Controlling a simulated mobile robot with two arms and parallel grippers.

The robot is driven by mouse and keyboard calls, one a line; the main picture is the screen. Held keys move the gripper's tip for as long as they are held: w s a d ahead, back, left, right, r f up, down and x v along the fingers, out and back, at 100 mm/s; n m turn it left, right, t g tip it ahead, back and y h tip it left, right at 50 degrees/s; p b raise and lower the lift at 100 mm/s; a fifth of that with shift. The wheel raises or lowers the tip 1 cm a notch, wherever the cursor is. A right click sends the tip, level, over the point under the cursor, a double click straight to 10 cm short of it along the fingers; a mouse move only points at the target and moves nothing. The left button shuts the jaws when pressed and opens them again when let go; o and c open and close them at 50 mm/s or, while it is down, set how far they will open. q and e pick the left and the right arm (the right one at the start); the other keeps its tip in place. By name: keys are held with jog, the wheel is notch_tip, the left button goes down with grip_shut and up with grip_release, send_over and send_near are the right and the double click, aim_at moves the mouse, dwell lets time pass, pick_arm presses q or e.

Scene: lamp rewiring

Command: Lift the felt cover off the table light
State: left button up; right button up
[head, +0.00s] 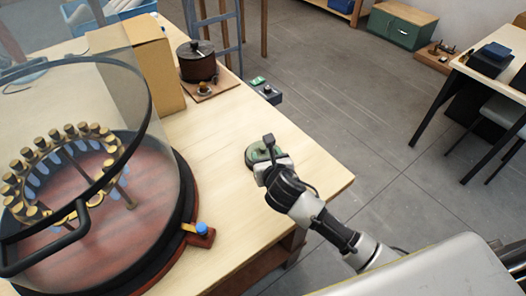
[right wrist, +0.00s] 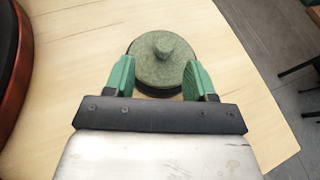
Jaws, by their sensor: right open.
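The felt cover (right wrist: 163,55) is a round grey-green disc with a small knob on top. It also shows in the head view (head: 252,154), near the right end of the wooden table, partly hidden by my gripper. A dark rim of the table light (right wrist: 150,92) shows beneath the cover; the rest of the light is hidden. My right gripper (right wrist: 158,78) is open, with its green fingers at the left and right of the cover's near part. I cannot tell whether they touch it. In the head view, the right gripper (head: 270,163) is over the cover. My left gripper is out of view.
A large round apparatus with a raised glass lid (head: 150,95) fills the table's left side. A cardboard box (head: 150,70), a brown lidded pot (head: 197,66) and a small dark box (head: 268,94) stand farther back. Bare tabletop (head: 215,135) lies left of the cover.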

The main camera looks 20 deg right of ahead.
aim_at(264, 149)
jog(key=shift+d+x, duration=0.15)
jog(key=shift+x, duration=1.15)
jog(key=shift+d+x, duration=0.15)
jog(key=shift+x, duration=1.15)
jog(key=shift+f, duration=0.15)
jog(key=shift+s, duration=0.1)
jog(key=c, duration=1)
